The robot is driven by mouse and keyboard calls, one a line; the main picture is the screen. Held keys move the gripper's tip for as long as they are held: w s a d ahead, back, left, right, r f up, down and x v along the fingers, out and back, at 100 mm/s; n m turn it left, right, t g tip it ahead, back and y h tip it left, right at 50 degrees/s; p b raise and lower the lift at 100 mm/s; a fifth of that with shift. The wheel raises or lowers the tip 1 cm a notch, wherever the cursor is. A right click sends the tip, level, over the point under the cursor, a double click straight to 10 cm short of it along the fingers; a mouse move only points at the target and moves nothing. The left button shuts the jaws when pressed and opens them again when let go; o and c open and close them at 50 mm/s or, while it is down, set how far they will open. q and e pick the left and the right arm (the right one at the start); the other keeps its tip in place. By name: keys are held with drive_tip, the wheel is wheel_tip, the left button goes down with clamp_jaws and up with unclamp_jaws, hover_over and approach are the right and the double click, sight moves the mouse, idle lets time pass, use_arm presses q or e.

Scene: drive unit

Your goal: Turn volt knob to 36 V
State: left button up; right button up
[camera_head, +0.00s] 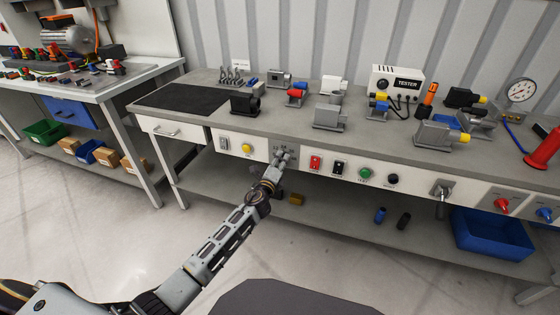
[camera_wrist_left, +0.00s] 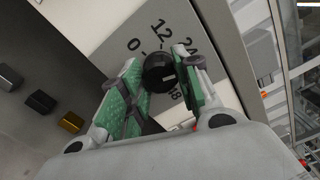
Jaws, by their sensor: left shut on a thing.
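The volt knob (camera_wrist_left: 158,70) is a round black knob on the light front panel (camera_wrist_left: 105,30), seen in the left wrist view. The marks 0, 12 and 24 show around it; another mark below it is partly covered, and I cannot read 36. My left gripper (camera_wrist_left: 160,85) has its green-padded fingers on both sides of the knob and is shut on it. In the head view my left gripper (camera_head: 283,158) reaches the bench's front panel and hides the knob. I cannot tell clearly where the knob points. My right gripper is not in view.
Left of the gripper on the panel is a yellow button (camera_head: 246,148); right are a red switch (camera_head: 315,163), a black switch (camera_head: 338,168) and a green button (camera_head: 365,173). Several devices stand on the bench top. A blue bin (camera_head: 492,235) sits on the lower shelf.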

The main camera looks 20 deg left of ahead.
use_arm(q)
drive_tip(key=m+p, duration=0.1)
drive_tip(key=m, duration=0.3)
drive_tip(key=shift+d+f+m+p, duration=0.1)
drive_tip(key=shift+m+p, duration=0.2)
drive_tip(key=shift+m, duration=0.7)
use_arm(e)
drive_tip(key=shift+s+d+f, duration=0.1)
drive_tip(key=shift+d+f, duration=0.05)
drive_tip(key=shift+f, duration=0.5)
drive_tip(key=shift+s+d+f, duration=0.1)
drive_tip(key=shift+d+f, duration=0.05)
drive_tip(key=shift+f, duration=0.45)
use_arm(q)
drive_tip(key=o, duration=1)
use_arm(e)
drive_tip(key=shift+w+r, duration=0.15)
use_arm(q)
drive_tip(key=shift+s, duration=0.2)
drive_tip(key=shift+s+a, duration=0.15)
drive_tip(key=shift+s, duration=2.75)
drive_tip(key=shift+s+a, duration=0.1)
drive_tip(key=shift+s, duration=2.8)
